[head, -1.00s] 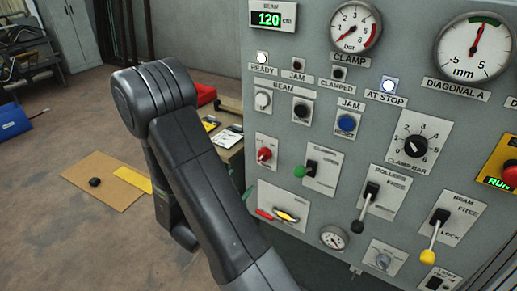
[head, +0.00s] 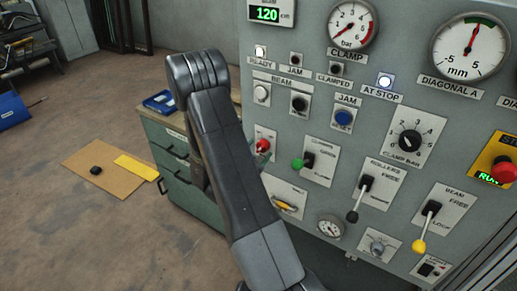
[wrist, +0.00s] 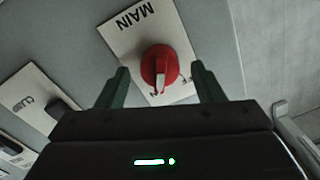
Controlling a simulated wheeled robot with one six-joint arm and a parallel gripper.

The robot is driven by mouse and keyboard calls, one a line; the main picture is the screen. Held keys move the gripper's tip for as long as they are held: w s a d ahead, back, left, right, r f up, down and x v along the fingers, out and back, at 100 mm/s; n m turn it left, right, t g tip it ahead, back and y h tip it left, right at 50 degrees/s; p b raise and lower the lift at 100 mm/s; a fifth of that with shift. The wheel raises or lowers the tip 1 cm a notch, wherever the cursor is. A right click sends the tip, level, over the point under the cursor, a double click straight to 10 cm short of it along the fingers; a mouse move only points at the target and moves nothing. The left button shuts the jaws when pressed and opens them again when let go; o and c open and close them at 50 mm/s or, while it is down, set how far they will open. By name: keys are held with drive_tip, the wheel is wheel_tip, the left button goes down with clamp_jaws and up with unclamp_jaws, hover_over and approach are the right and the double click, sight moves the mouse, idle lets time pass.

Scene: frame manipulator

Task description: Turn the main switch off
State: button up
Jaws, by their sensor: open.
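The main switch is a red rotary knob (head: 263,145) on a white plate at the left edge of the grey control panel. It also shows in the wrist view as a red knob (wrist: 160,62) below the upside-down word MAIN. Its pale pointer mark faces down in that view, near the partly covered ON lettering; part of OFF shows to the right. My gripper (wrist: 160,72) is open, with one dark green finger on each side of the knob and visible gaps. In the head view, my arm hides most of the gripper; a green fingertip shows by the knob.
A green-lever switch (head: 298,164) and a black-and-white lever labelled rollers (head: 358,200) stick out nearby on the panel. A green drawer cabinet (head: 170,150) stands behind my arm. The floor at left is mostly clear around a brown mat (head: 85,172).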

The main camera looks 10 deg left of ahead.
drive_tip(key=shift+w+d, duration=0.1)
drive_tip(key=shift+w, duration=0.2)
drive_tip(key=c, duration=1)
drive_tip(key=shift+f+n+b, duration=0.1)
drive_tip(key=shift+n+b, duration=0.35)
drive_tip(key=shift+n, duration=0.55)
drive_tip(key=n, duration=0.3)
drive_tip(key=shift+n, duration=0.3)
drive_tip(key=n, duration=0.3)
drive_tip(key=n+p, duration=0.1)
drive_tip(key=n, duration=0.2)
drive_tip(key=shift+g+h, duration=0.3)
